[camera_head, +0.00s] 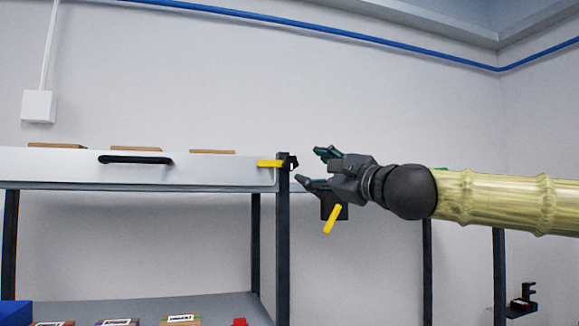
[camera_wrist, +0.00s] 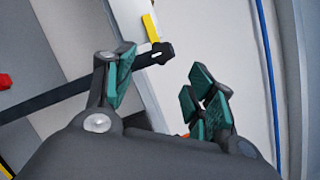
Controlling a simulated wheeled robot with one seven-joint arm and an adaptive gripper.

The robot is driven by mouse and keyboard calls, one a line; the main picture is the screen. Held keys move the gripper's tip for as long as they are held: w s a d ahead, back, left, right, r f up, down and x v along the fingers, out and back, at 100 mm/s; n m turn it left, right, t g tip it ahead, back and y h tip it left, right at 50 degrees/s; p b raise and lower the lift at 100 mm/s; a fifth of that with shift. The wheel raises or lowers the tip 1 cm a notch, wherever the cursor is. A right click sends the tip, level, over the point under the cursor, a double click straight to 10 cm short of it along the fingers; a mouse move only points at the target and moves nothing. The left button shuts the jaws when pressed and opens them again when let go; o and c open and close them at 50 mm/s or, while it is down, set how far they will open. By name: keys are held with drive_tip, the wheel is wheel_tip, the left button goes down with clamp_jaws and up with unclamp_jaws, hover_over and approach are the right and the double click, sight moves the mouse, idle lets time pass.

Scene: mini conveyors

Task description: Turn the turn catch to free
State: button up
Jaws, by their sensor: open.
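The turn catch (camera_head: 269,163) is a yellow bar lying level across the right end of a white drawer-like front, beside a dark post. In the wrist view the yellow bar (camera_wrist: 151,27) joins a black pivot piece that reaches between my fingers' line of sight. My gripper (camera_head: 314,167) is open and empty, just right of the post, fingers pointing left toward the catch. In the wrist view, the open fingers (camera_wrist: 160,76) have a gap between them, with the catch beyond. I see no contact with it.
The white front (camera_head: 215,172) has a black handle (camera_head: 135,160) and sits in a dark-legged frame with boxes on top. A lower shelf (camera_head: 230,307) holds several small boxes and a red item. A second yellow lever (camera_head: 333,219) hangs below my gripper on a dark block.

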sight(292, 162)
drive_tip(key=p+x, duration=0.3)
drive_tip(key=x, duration=0.7)
drive_tip(key=shift+w+a+r+p, duration=0.2)
drive_tip(key=shift+w+r+p, duration=0.05)
drive_tip(key=shift+p, duration=0.15)
clamp_jaws()
